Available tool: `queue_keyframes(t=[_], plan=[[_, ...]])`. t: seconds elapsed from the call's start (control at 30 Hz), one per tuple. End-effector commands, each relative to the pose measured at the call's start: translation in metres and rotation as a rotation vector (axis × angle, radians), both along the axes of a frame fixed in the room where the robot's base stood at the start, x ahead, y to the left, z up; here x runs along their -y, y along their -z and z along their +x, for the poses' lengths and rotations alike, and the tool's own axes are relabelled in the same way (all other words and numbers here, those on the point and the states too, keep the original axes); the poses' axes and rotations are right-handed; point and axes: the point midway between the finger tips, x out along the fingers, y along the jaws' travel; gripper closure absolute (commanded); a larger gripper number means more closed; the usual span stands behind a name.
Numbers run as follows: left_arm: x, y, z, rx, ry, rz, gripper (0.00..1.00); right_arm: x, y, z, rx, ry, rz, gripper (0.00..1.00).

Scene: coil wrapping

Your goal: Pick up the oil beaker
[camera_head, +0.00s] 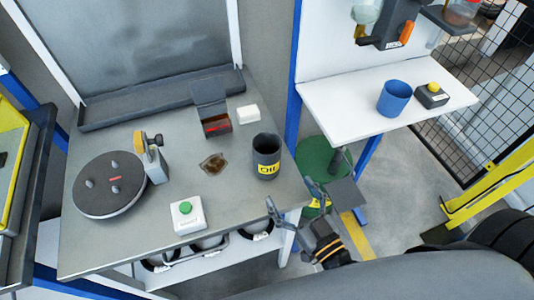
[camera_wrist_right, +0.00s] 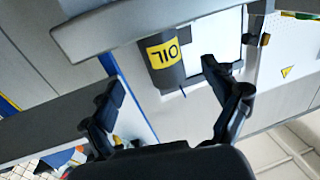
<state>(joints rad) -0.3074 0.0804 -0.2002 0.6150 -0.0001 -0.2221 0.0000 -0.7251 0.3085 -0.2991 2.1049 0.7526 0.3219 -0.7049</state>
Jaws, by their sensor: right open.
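The oil beaker (camera_head: 266,157) is a dark grey open cup with a yellow OIL label. It stands upright near the right edge of the grey workbench (camera_head: 130,245). My right gripper (camera_head: 289,193) is open and empty at the bench's front right corner, in front of the beaker and apart from it. In the right wrist view the beaker (camera_wrist_right: 159,57) shows upside down, ahead of the gap between the open fingers (camera_wrist_right: 163,74). My left gripper is not in view.
A white side table (camera_head: 340,108) carries a blue cup (camera_head: 394,98).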

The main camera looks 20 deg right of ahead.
Motion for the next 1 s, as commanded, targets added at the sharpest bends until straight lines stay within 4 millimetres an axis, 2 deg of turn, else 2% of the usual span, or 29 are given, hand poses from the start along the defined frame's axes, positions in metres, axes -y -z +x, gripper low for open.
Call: queue_keyframes(t=[0.03,0.13,0.43,0.7,1.0], plan=[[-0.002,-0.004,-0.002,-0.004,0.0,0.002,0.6,-0.002,-0.004,0.011,0.004,0.001,0.003,0.13],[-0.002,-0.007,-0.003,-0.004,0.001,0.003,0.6,-0.005,-0.003,0.026,0.003,0.001,0.001,0.13],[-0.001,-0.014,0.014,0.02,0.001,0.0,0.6,-0.011,-0.001,0.048,0.0,-0.001,0.0,0.13],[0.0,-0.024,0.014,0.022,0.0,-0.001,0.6,-0.018,-0.001,0.084,0.001,0.0,-0.001,0.13],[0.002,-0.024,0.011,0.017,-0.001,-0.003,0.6,-0.02,0.001,0.09,-0.001,-0.001,0.0,0.13]])
